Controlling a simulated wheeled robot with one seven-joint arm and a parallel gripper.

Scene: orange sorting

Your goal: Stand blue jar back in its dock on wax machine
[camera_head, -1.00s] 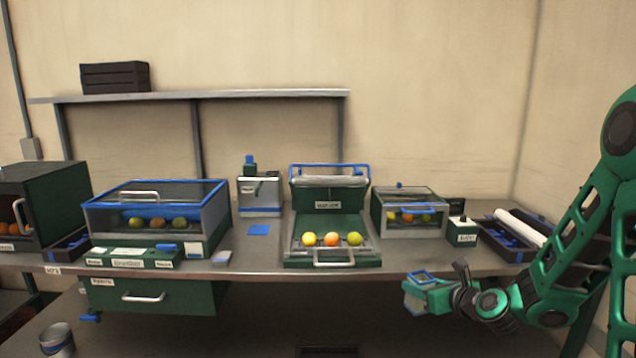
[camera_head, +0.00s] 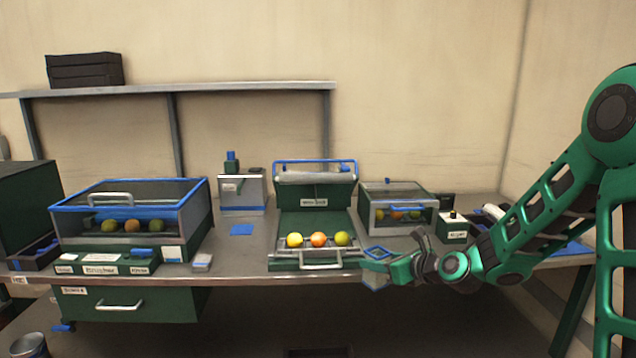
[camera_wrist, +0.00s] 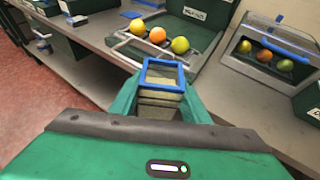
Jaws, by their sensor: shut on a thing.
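The blue jar (camera_head: 376,253), a small clear square container with a blue rim, is held in my gripper (camera_head: 380,267) at the table's front edge. In the wrist view the jar (camera_wrist: 162,75) sits between the two green fingers of my gripper (camera_wrist: 159,100), its open rim up. The gripper is shut on it, and its lower part is partly hidden. The center machine (camera_head: 315,192), with a roller and a blue frame, holds three fruits on its front tray; its label is too small to read surely. I cannot tell which spot is the dock.
A clear-lidded case (camera_head: 395,210) with fruits stands right of the center machine, with a small labelled box (camera_head: 453,228) beside it. A large blue-rimmed case (camera_head: 130,212) and a small grey machine (camera_head: 243,193) stand left. A blue mat (camera_head: 242,229) lies flat on open table.

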